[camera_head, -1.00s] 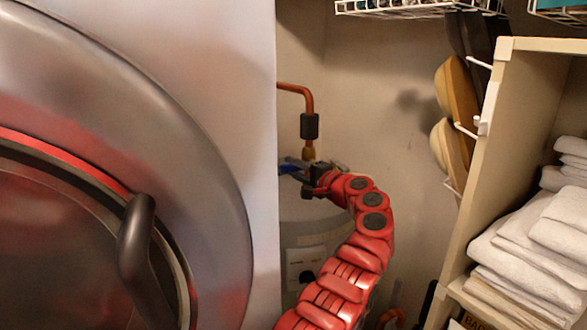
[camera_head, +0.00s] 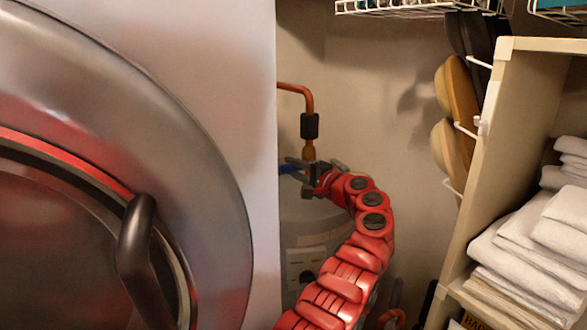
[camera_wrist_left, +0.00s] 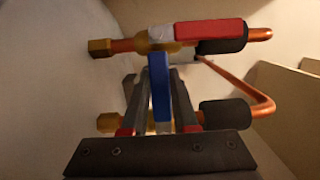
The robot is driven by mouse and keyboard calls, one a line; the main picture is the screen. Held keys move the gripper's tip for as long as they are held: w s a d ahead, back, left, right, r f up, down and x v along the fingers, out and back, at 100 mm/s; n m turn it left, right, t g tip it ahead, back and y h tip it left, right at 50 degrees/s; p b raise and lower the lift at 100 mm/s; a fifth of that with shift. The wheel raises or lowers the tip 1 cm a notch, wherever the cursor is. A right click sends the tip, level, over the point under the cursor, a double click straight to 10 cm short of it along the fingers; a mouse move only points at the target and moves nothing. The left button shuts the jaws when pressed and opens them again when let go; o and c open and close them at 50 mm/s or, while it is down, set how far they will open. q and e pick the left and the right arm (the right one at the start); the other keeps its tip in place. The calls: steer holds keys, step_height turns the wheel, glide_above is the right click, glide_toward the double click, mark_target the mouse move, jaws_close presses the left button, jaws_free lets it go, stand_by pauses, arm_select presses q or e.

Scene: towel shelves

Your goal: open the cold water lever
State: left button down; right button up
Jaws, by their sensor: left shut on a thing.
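The blue lever (camera_wrist_left: 160,78) stands near the middle of the left wrist view, crosswise to the lower pipe with its brass fitting (camera_wrist_left: 108,122). My left gripper (camera_wrist_left: 161,98) is shut on it, one finger on each side. In the head view, the gripper (camera_head: 316,178) is beside the copper pipe (camera_head: 307,100), above the grey tank (camera_head: 310,230); a bit of the blue lever (camera_head: 290,167) shows at its left. A red lever (camera_wrist_left: 210,32) lies along the upper pipe in the left wrist view. My right gripper is not in view.
A large metal machine door with a dark handle (camera_head: 134,245) fills the left side. A shelf (camera_head: 480,150) with folded white towels (camera_head: 540,235) stands on the right. Brushes (camera_head: 455,100) hang on its side. Wire baskets are above.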

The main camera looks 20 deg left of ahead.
arm_select(q)
steer(key=shift+f, duration=0.1)
stand_by(0.3)
steer(key=shift+m+b, duration=0.5)
steer(key=shift+b, duration=0.35)
steer(key=r+m+b, duration=0.1)
steer(key=m+b, duration=0.1)
steer(key=b, duration=0.1)
steer(key=r+m+t+y+b, duration=0.1)
steer(key=m+b, duration=0.1)
steer(key=b, duration=0.2)
steer(key=shift+w+d, duration=0.15)
steer(key=shift+d, duration=0.05)
steer(key=shift+w+d+r+m+t+b, duration=0.1)
steer(key=shift+r+m+t+b, duration=0.4)
steer(key=shift+m, duration=0.2)
steer(key=shift+w+d+r+m+b, duration=0.1)
steer(key=shift+d+r+m+b, duration=0.1)
steer(key=shift+r+m+b, duration=0.3)
steer(key=shift+f, duration=0.15)
steer(key=c, duration=0.7)
jaws_free()
